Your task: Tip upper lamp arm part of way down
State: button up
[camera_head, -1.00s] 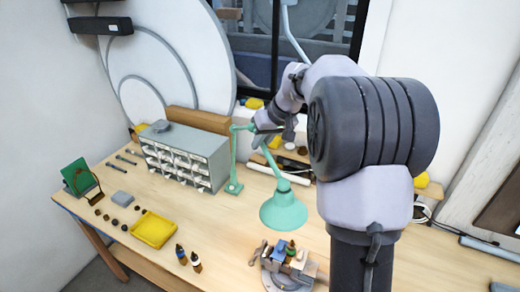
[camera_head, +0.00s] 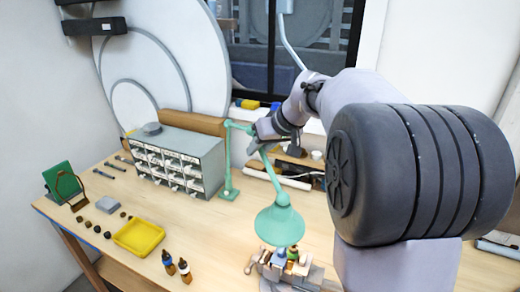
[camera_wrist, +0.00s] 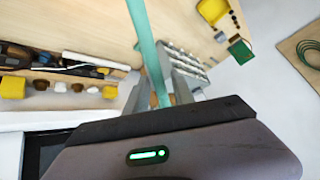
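The green desk lamp stands on the bench with its base (camera_head: 229,194) beside the drawer cabinet. Its upright post (camera_head: 228,160) rises to a joint, and the upper lamp arm (camera_head: 267,168) slopes down to the right, to the bell-shaped shade (camera_head: 280,224). My gripper (camera_head: 262,140) is at the top of the upper arm and partly hides it. In the wrist view the green arm (camera_wrist: 150,45) runs between the two fingers of my gripper (camera_wrist: 157,80). Narrow gaps seem to show beside it, so the fingers look apart around it; contact is not clear.
The grey drawer cabinet (camera_head: 181,158) stands just left of the lamp. A vise (camera_head: 285,265) with small items sits just below the shade. A yellow tray (camera_head: 138,237) and two dropper bottles (camera_head: 185,270) are at the front left. A shelf (camera_head: 290,158) lies behind.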

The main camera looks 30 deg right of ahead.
dwell(0.3)
jog(key=p+v, duration=0.2)
jog(key=v, duration=1.5)
jog(key=shift+r, duration=0.2)
jog(key=s+a+f+m+g+b, duration=0.1)
jog(key=s+a+f+b, duration=0.2)
jog(key=a+f+b, duration=0.35)
jog(key=s+a+f+m+b, duration=0.1)
jog(key=s+a+f+b, duration=0.3)
jog(key=a+f, duration=0.45)
jog(key=s+a+f+b, duration=0.2)
jog(key=s+f+b, duration=0.1)
jog(key=f, duration=0.4)
jog(key=s+a+f+m+b, duration=0.1)
jog(key=s+a+f+b, duration=0.2)
jog(key=s+f, duration=0.2)
jog(key=s+a+f+g+b, duration=0.1)
jog(key=s+a+f+b, duration=0.2)
jog(key=f, duration=0.7)
jog(key=shift+s+m, duration=0.4)
jog(key=shift+s, duration=0.65)
